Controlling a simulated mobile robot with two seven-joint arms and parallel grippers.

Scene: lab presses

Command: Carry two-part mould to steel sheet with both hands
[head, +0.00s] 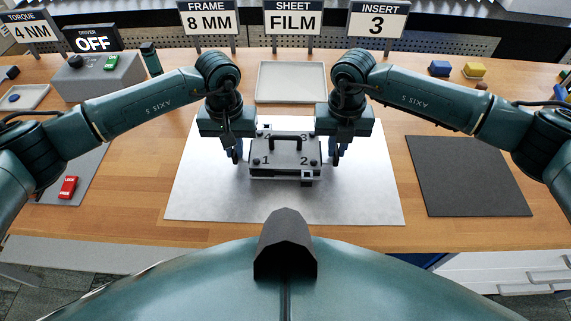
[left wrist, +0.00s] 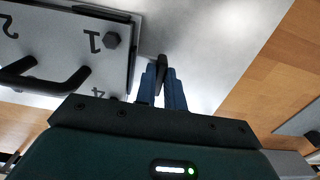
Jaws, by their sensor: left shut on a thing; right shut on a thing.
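The two-part mould (head: 284,165), a grey block with a black top handle, corner bolts and numbers, is over the middle of the bright steel sheet (head: 205,200). I cannot tell whether it touches the sheet. My left gripper (head: 238,155) is at its left side and my right gripper (head: 335,155) at its right side, both shut on it. In the left wrist view the blue fingers (left wrist: 162,88) close on a dark side grip (left wrist: 160,68) beside the mould (left wrist: 70,45). The right fingers are partly hidden by the wrist.
A dark mat (head: 465,175) lies to the right. A pale tray (head: 291,82) stands behind the sheet. A red lock tag (head: 68,187) lies on a grey mat at left. A grey driver box (head: 98,77) stands at back left. Signs stand along the back. Bare wood borders the sheet.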

